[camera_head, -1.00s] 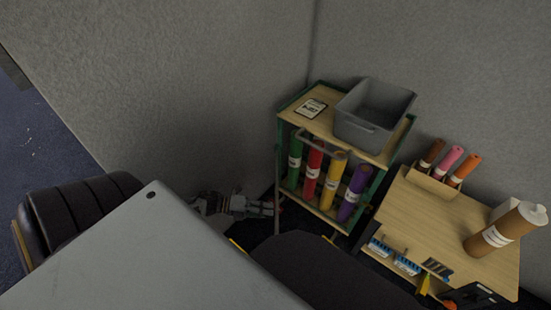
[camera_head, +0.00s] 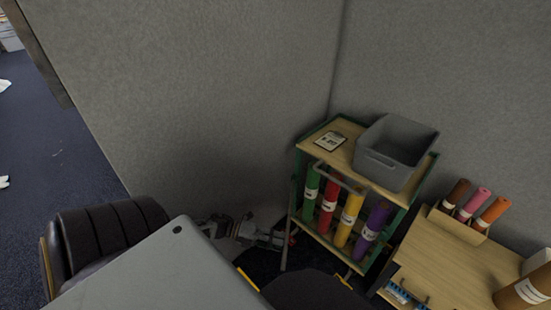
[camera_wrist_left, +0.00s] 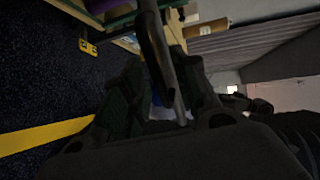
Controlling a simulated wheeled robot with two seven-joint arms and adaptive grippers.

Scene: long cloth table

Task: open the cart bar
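The cart (camera_head: 325,140) stands against the grey wall, with a wooden top, green frame and several coloured rolls inside. A grey bar (camera_head: 343,175) crosses its front above the rolls. My left gripper (camera_head: 284,240) is low at the cart's front left corner, beside a thin upright grey post. In the left wrist view my left gripper (camera_wrist_left: 163,100) has its dark fingers apart. A grey metal bar (camera_wrist_left: 157,45) runs between them; contact is unclear, and I cannot tell which part of the cart it is. My right gripper is out of view.
A grey bin (camera_head: 395,150) and a small card (camera_head: 331,140) are on the cart top. A wooden table (camera_head: 440,262) with rolls stands at right. A black chair (camera_head: 108,238) and a grey panel (camera_head: 165,275) fill the lower left.

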